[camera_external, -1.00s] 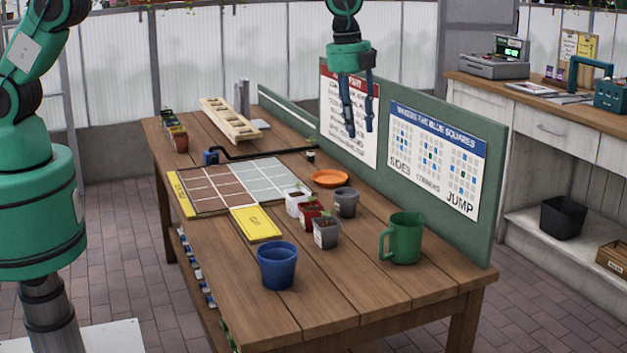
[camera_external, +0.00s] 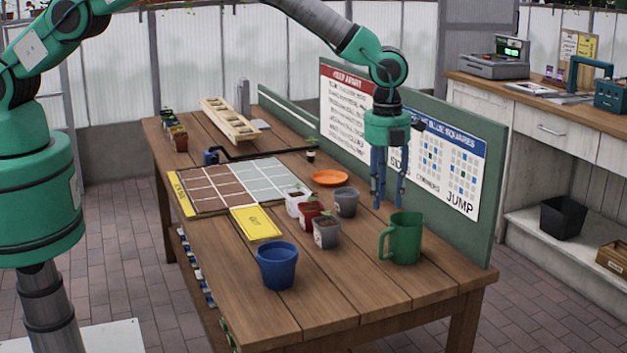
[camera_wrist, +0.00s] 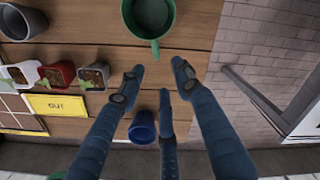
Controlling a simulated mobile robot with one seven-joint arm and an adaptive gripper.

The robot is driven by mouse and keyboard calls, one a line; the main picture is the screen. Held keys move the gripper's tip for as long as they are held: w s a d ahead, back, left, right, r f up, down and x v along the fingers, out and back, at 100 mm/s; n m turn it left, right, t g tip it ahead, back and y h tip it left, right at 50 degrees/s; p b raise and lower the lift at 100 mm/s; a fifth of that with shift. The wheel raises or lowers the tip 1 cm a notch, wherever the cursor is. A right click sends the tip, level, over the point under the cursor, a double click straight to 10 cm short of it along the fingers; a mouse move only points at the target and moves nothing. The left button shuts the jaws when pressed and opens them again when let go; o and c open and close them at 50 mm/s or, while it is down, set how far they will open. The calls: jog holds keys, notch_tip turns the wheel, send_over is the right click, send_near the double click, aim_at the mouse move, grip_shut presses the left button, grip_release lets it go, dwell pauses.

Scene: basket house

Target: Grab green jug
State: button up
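The green jug (camera_external: 405,240) stands upright on the wooden table near its right end, its handle on the left side in the external view. In the wrist view the jug (camera_wrist: 131,18) is at the top, seen from above, with its handle pointing down toward my fingers. My gripper (camera_external: 388,204) hangs fingers down above the table, a little higher than the jug and just behind and left of it. In the wrist view the gripper's (camera_wrist: 160,80) blue fingers are spread apart with nothing between them.
A blue pot (camera_external: 277,265) stands at the table's front. Small plant pots (camera_external: 326,232) and an orange saucer (camera_external: 329,178) are left of the jug. A green board (camera_external: 485,240) with posters runs along the table's back edge. The tabletop (camera_external: 340,285) between blue pot and jug is clear.

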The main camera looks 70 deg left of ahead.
aim_at(382, 239)
jog(key=shift+w+f, duration=0.1)
jog(key=shift+f, duration=4.2)
jog(key=shift+f, duration=0.1)
jog(key=shift+a+f, duration=0.15)
jog(key=shift+f, duration=0.8)
jog(key=shift+a+f, duration=0.1)
jog(key=shift+f, duration=1.45)
grip_shut()
